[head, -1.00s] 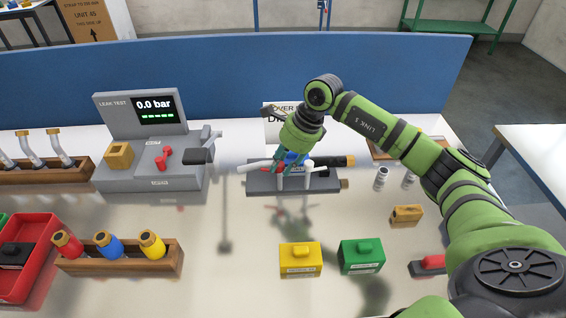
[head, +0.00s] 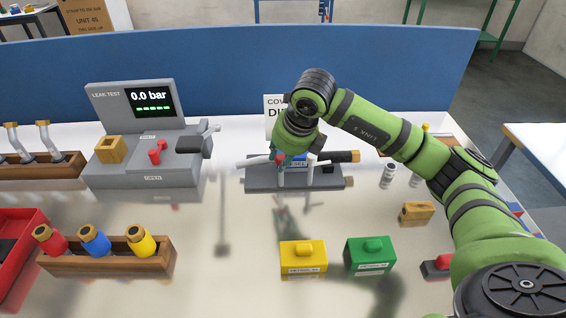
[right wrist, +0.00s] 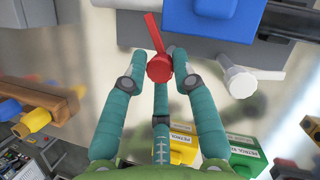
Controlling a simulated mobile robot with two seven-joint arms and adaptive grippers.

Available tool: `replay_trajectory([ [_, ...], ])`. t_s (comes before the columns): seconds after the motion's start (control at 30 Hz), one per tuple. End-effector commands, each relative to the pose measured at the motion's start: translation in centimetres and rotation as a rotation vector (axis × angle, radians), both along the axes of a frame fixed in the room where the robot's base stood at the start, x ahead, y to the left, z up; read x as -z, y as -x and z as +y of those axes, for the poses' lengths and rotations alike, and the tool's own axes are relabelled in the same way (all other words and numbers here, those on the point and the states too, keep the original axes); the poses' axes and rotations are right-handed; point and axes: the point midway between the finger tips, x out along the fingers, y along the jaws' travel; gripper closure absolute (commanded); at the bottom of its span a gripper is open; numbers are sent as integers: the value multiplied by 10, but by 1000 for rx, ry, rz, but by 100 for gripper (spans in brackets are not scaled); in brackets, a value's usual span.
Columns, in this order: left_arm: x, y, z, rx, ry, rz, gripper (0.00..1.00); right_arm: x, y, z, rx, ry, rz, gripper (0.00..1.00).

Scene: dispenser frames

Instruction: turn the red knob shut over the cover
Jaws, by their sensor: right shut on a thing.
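My right gripper (head: 283,160) is over the left part of the grey pipe fixture (head: 300,184) in the head view. In the right wrist view its teal fingers (right wrist: 158,78) are closed around the red knob (right wrist: 159,66), whose thin lever points up and slightly left. In the head view the fingers mostly hide the knob. The blue cover (right wrist: 205,15) is just beyond the knob, at the upper right of the right wrist view. It looks apart from the fingers. A white-grey nozzle (right wrist: 240,82) is to the right of the knob. My left gripper is out of view.
A leak tester (head: 150,155) reading 0.0 bar stands at left. A wooden rack (head: 110,262) with red, blue and yellow capped pieces is in front of it. Yellow (head: 303,258) and green (head: 370,255) boxes are near the front. Bare table lies between the rack and boxes.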

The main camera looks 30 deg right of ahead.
Motion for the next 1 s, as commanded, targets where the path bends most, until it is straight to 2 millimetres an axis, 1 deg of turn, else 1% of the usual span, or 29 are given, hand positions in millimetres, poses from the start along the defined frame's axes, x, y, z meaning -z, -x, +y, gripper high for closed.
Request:
replay_trajectory([
  [0.03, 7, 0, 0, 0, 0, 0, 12, -4, -5, 0, 47, -3, -25, 100],
  [0.1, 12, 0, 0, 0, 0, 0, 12, -4, -5, 0, 112, -2, -24, 100],
  [0.3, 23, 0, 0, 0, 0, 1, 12, -4, -5, 0, 272, -3, -22, 100],
  [0.5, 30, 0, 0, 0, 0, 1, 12, -5, -4, 0, 388, -4, -21, 100],
  [0.7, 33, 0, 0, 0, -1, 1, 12, -6, -4, 0, 457, -4, -18, 100],
  [1.0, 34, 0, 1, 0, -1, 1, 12, -7, -4, -1, 487, -3, -19, 100],
])
